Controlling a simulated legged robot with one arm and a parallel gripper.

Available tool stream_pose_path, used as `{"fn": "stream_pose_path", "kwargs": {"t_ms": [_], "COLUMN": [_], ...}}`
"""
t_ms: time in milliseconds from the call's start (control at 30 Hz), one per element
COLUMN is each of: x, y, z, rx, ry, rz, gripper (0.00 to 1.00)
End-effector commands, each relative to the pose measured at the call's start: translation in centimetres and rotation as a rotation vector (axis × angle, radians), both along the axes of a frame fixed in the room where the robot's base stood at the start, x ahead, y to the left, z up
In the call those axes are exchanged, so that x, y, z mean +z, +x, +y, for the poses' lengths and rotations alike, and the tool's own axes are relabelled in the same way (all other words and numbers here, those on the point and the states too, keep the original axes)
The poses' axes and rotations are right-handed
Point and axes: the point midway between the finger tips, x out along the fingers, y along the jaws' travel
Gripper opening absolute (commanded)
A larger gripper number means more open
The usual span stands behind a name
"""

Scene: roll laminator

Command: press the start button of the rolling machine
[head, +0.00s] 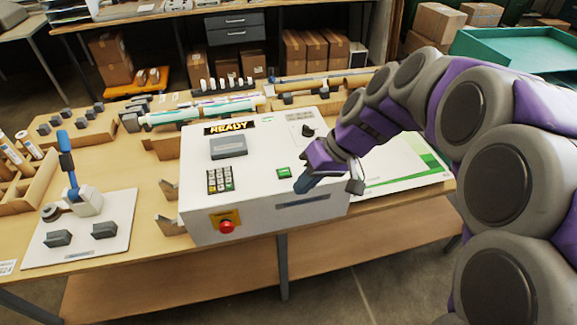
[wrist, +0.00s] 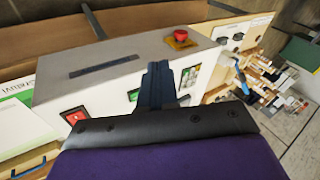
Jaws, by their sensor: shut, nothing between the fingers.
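The rolling machine (head: 255,205) is a white box on the wooden table, with a display reading READY (head: 228,127). A small green button (head: 284,172) sits on its top near the front edge. My gripper (head: 302,186) is shut and empty, its fingertips just right of the green button and near the front edge. In the wrist view the closed fingers (wrist: 157,82) point over the machine (wrist: 112,80). Whether the fingertips touch the machine I cannot tell.
A red mushroom button (head: 226,226) on a yellow plate is on the front left, below a keypad (head: 219,180). A black knob (head: 307,130) is behind my gripper. A red rocker switch (wrist: 75,116) shows in the wrist view. A lever press (head: 85,200) stands left.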

Motion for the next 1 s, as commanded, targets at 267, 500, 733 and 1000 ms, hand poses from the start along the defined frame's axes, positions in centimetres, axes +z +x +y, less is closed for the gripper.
{"fn": "stream_pose_path", "kwargs": {"t_ms": [267,500,733,1000], "x": [1.2,1.5,1.6,1.2], "y": [10.4,14.1,14.3,14.3], "z": [3.5,2.8,2.4,3.5], "rx": [0.077,0.092,0.093,0.094], "ry": [0.179,0.242,0.249,0.241], "rz": [-0.161,-0.235,-0.242,-0.239], "gripper": [0.0,0.0,0.0,0.0]}}
